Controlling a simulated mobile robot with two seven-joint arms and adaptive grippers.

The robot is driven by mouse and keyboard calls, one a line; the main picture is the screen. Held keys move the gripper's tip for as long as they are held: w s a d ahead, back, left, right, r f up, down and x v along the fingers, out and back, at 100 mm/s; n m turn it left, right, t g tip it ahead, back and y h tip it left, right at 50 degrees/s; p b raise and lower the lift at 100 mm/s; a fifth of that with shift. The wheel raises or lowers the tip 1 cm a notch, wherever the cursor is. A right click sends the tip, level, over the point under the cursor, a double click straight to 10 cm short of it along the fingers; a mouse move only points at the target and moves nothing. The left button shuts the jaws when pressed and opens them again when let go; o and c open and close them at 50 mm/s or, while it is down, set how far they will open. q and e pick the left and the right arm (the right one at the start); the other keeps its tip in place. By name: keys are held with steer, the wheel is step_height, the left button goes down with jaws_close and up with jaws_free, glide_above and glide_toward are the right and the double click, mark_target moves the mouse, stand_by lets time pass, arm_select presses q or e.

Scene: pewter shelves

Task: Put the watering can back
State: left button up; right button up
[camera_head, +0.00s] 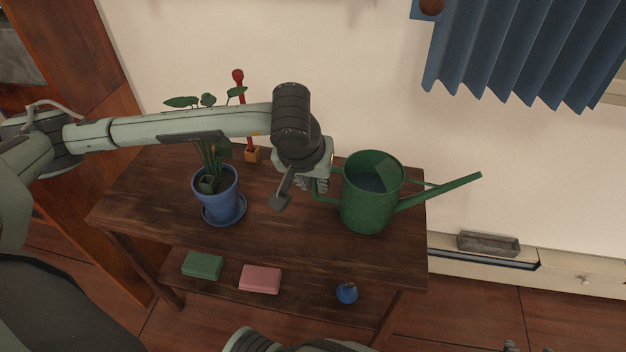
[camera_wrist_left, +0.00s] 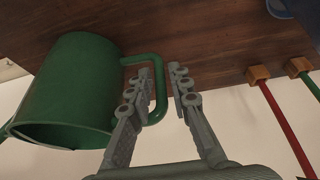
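The green watering can (camera_head: 366,205) stands upright on the right part of the wooden table's top, its spout pointing right. It also shows in the left wrist view (camera_wrist_left: 68,92), with its handle (camera_wrist_left: 159,92) toward my gripper. My left gripper (camera_head: 318,186) is at the can's left side, by the handle. In the left wrist view, the two fingers (camera_wrist_left: 162,72) are apart, with the handle's bar between them and a gap beside it. At the bottom right edge of the head view only small grey tips show, perhaps of my right gripper (camera_head: 528,348); most of it is cut off.
A blue pot (camera_head: 215,192) with a plant stands on the wooden table (camera_head: 290,235), left of my gripper. A red stick in an orange block (camera_head: 252,155) is behind. The lower shelf holds a green box (camera_head: 202,265), a pink box (camera_head: 260,279) and a small blue object (camera_head: 347,293).

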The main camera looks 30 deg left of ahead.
arm_select(q)
steer(key=shift+o, duration=0.7)
arm_select(e)
steer(key=shift+d+r, duration=0.1)
steer(key=shift+d, duration=0.05)
arm_select(q)
steer(key=shift+s+r, duration=0.15)
steer(key=shift+r, duration=0.5)
steer(key=v, duration=1.1)
steer(key=shift+p, duration=0.45)
arm_select(e)
steer(key=s+d, duration=0.1)
steer(key=s+d+f+g, duration=0.1)
steer(key=s+d+g+h, duration=0.1)
steer(key=s, duration=0.1)
steer(key=shift+d+f+m, duration=0.1)
steer(key=shift+f+m, duration=0.2)
arm_select(q)
steer(key=shift+s+d+f, duration=0.1)
steer(key=shift+s, duration=0.05)
